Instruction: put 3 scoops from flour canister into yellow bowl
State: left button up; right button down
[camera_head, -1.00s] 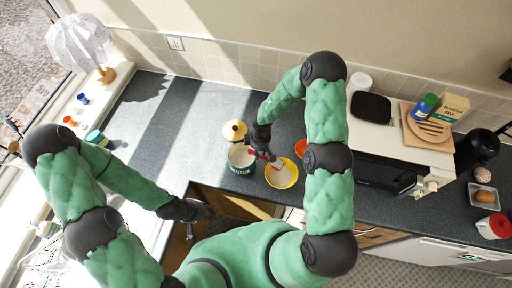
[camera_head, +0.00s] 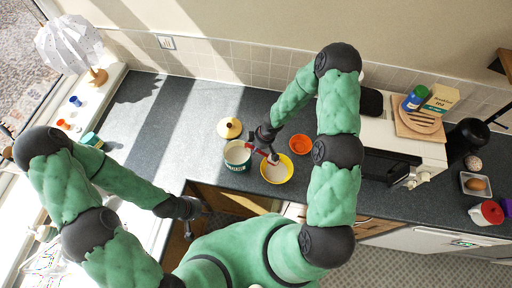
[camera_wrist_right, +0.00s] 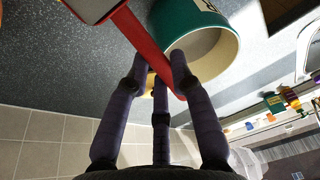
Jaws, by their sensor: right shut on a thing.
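The green flour canister (camera_head: 237,164) stands open on the dark worktop, with pale flour inside; its rim also shows in the right wrist view (camera_wrist_right: 190,22). The yellow bowl (camera_head: 289,176) sits just right of it, with pale content inside. My right gripper (camera_head: 267,147) is above and between them, shut on the red handle of a scoop (camera_wrist_right: 140,38). The scoop's end shows near the bowl's upper left rim; its load cannot be made out. My left gripper (camera_head: 199,209) hangs low, left of the canister and away from it; its fingers are too small to read.
An orange bowl (camera_head: 300,145) stands behind and right of the yellow bowl. The worktop left of the canister is clear.

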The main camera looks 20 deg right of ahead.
jog(key=shift+s+r, duration=0.1)
jog(key=shift+s, duration=0.05)
jog(key=shift+s, duration=0.15)
jog(key=shift+r+t+y, duration=0.2)
jog(key=shift+t+y, duration=0.1)
jog(key=shift+y, duration=0.1)
jog(key=shift+s+d+r, duration=0.1)
jog(key=shift+d+r, duration=0.05)
